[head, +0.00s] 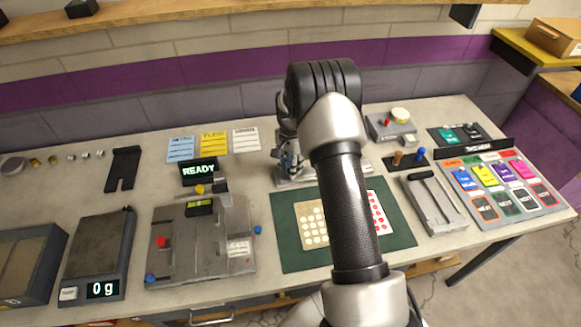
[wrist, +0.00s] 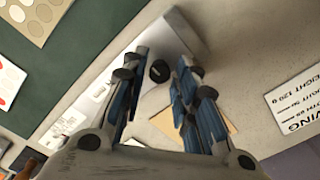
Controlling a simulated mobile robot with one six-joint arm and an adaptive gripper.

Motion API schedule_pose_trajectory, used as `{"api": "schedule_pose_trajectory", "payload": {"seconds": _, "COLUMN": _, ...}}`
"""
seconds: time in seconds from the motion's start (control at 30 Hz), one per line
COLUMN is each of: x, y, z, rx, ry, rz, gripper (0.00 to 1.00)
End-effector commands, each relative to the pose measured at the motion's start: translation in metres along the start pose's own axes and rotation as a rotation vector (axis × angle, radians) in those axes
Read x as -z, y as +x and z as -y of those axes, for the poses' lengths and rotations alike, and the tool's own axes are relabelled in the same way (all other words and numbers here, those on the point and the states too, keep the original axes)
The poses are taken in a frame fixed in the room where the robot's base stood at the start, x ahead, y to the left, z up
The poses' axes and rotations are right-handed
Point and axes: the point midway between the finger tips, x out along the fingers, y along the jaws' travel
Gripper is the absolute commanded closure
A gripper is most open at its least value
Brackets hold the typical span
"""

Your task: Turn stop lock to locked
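My gripper (head: 288,160) points down over a grey metal fixture (head: 298,183) at the back middle of the bench. In the wrist view my gripper (wrist: 158,68) is open, with its blue-and-grey fingers apart. A small dark round knob (wrist: 159,71) shows between the fingertips, on or near the grey fixture (wrist: 176,35); a gap shows on each side of it. I cannot tell for sure whether this knob is the stop lock, nor which way it is set. My arm hides part of the fixture in the head view.
A green mat (head: 288,257) with dotted cards lies in front of the fixture. A grey device (head: 215,245) with coloured knobs and a READY display (head: 199,172) stand left. A scale (head: 98,255) reads 0 g. A black-handled tray (head: 434,207) and a coloured card rack (head: 505,185) lie right.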

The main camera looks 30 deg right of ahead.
Motion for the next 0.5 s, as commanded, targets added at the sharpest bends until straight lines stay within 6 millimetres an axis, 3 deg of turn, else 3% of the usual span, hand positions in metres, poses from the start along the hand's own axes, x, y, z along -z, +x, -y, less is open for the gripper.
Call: {"api": "schedule_pose_trajectory", "payload": {"seconds": 0.5, "x": 0.000, "y": -0.098, "z": 0.001, "rx": 0.002, "ry": 0.000, "rz": -0.001, "gripper": 0.73}}
